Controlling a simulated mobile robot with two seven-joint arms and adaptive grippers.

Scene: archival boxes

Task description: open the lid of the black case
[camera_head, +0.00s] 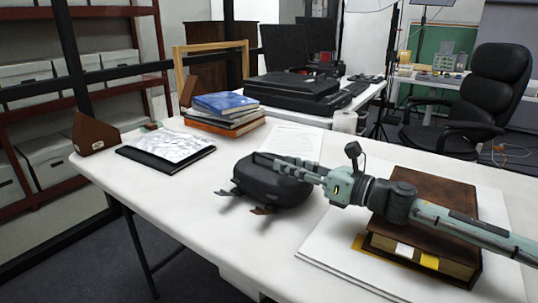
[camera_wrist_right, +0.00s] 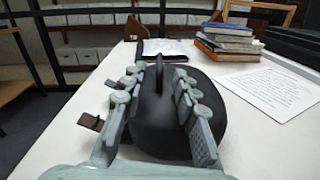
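The black case (camera_head: 262,184) lies on the white table and looks closed, with a rounded top. Brown tabs stick out at its near edge; one also shows in the right wrist view (camera_wrist_right: 90,122). My right gripper (camera_head: 268,161) reaches over the case from the right, its fingers just above or against the top. In the wrist view, the fingers of my right gripper (camera_wrist_right: 158,75) are spread apart, with the black case (camera_wrist_right: 215,100) below and between them. A thin upright black part stands between the fingertips; contact with it is unclear. My left gripper is out of view.
A thick brown book (camera_head: 435,205) lies on white boards under my right forearm. A paper sheet (camera_head: 292,141) lies behind the case. A book stack (camera_head: 222,115) and a dark folder (camera_head: 140,158) lie farther left. The near-left tabletop is clear.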

